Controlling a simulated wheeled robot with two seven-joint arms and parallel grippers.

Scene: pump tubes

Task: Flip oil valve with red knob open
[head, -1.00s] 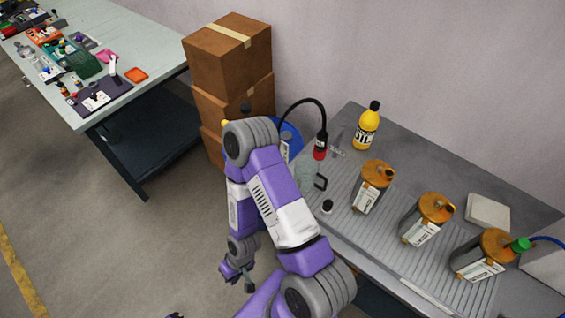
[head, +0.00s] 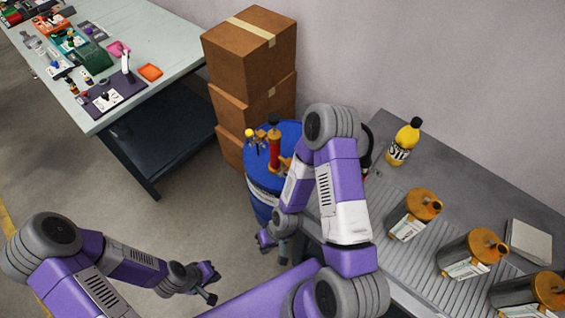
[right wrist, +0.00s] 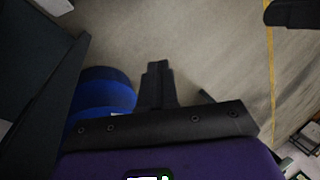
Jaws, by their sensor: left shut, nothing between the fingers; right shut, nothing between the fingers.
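A blue drum (head: 262,206) stands on the floor beside the grey bench in the head view. On its top are an upright red part with a dark top (head: 275,153), orange fittings and a small yellow knob (head: 249,133). I cannot tell which fitting is the oil valve; my right arm hides part of the drum top. My right gripper (head: 282,256) is shut and empty, low beside the drum. In the right wrist view its shut fingers (right wrist: 158,75) point over the floor, with the blue drum (right wrist: 104,92) to their left. My left gripper (head: 211,290) is shut and empty, left of the drum.
Stacked cardboard boxes (head: 250,50) stand behind the drum. The bench (head: 400,185) at right holds several orange-topped containers (head: 415,213) and a yellow bottle (head: 404,142). A cluttered table (head: 150,50) stands at the left. Floor between table and drum is clear.

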